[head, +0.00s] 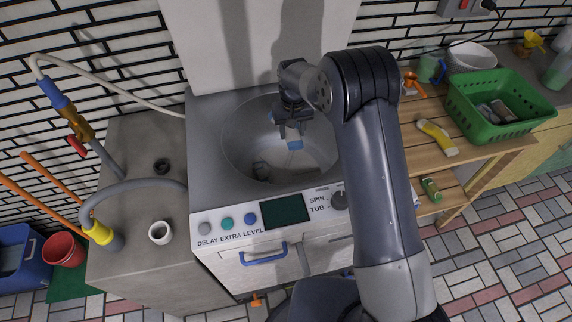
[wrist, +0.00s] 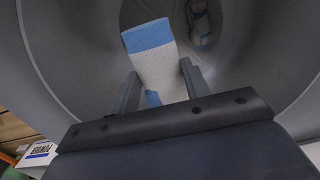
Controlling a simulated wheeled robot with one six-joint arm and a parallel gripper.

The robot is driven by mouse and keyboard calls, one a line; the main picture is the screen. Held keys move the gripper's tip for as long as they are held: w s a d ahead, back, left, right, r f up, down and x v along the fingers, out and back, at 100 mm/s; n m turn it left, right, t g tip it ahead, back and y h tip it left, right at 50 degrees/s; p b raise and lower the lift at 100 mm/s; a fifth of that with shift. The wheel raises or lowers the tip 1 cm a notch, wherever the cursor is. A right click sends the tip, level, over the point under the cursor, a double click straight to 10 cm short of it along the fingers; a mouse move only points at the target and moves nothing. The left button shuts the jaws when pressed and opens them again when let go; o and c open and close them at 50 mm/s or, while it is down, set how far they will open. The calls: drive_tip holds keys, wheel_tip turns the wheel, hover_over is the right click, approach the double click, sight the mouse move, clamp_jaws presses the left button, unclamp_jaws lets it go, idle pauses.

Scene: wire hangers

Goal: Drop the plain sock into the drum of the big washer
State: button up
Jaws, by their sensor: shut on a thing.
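My gripper (head: 291,128) is shut on a white sock (wrist: 158,68) with a blue cuff and a blue patch at its lower end. In the head view the sock's blue part (head: 295,145) shows below the fingers. The gripper and sock hang inside the open top of the drum (head: 240,138) of the big washer (head: 205,212). The sock appears clear of the drum wall. Another pale, greyish item, perhaps a sock (wrist: 200,22), lies down in the drum; it also shows in the head view (head: 261,170).
My arm covers the washer's right side. At right, a wooden rack (head: 470,150) bears a green basket (head: 495,120) and a yellow-and-white item (head: 437,138). The washer's raised lid (head: 250,45) stands behind.

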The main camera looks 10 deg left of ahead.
drive_tip(key=o, duration=1)
drive_tip(key=shift+o, duration=0.2)
drive_tip(key=shift+r, duration=0.1)
wheel_tip(320, 180, up, 11)
drive_tip(key=b, duration=0.1)
drive_tip(key=shift+f+b, duration=0.2)
drive_tip(key=shift+b, duration=0.15)
wheel_tip(320, 180, down, 11)
drive_tip(key=shift+r+p, duration=0.2)
drive_tip(key=shift+p, duration=0.75)
drive_tip(key=shift+r+p, duration=1.2)
drive_tip(key=shift+r, duration=1.15)
drive_tip(key=shift+f, duration=0.1)
